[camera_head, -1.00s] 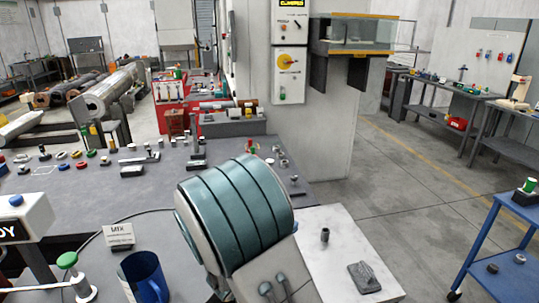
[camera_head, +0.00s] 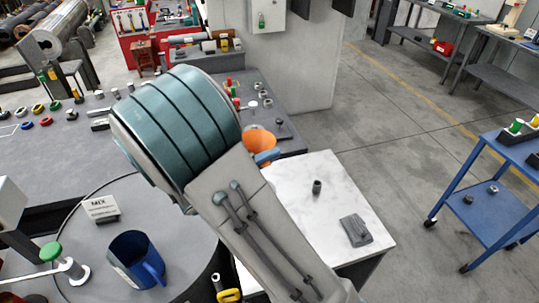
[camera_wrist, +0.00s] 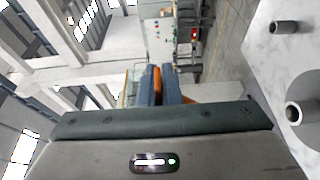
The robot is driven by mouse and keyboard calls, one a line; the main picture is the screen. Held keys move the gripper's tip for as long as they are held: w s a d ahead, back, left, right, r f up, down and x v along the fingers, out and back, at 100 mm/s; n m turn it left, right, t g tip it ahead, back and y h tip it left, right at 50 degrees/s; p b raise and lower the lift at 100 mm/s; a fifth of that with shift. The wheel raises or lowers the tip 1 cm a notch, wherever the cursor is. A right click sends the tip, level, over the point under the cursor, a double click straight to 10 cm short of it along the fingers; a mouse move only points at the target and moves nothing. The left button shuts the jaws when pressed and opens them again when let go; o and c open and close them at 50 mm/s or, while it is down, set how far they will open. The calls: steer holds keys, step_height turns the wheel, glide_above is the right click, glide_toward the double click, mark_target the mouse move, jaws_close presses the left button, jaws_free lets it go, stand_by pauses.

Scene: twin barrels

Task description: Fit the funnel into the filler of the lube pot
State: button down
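My gripper (camera_head: 267,157) is mostly hidden behind my arm in the head view; one blue finger shows beside the orange funnel (camera_head: 258,143). In the wrist view the blue fingers (camera_wrist: 164,85) stand close together with an orange part of the funnel (camera_wrist: 157,82) between them. The funnel is above the bench. I cannot pick out the lube pot for sure.
A white marble-topped stand (camera_head: 305,240) carries a small dark cylinder (camera_head: 317,187) and a grey block (camera_head: 356,230). A blue jug (camera_head: 138,262) and a "MIX" sign (camera_head: 101,208) stand at the left. A blue cart (camera_head: 500,185) is at the right. Floor between is clear.

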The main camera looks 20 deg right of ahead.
steer(key=shift+f, duration=0.1)
step_height(320, 180, down, 6)
steer(key=b, duration=0.5)
steer(key=shift+r+b, duration=0.2)
steer(key=shift+b, duration=0.1)
steer(key=shift+f+b, duration=2.2)
steer(key=shift+b, duration=0.4)
stand_by(1.3)
steer(key=c, duration=2)
jaws_free()
steer(key=shift+c, duration=0.2)
steer(key=o, duration=0.5)
steer(key=shift+a, duration=0.1)
steer(key=b+v, duration=0.2)
steer(key=v, duration=1.1)
steer(key=shift+s+a+b, duration=0.2)
steer(key=shift+a+b, duration=0.1)
steer(key=shift+b, duration=0.05)
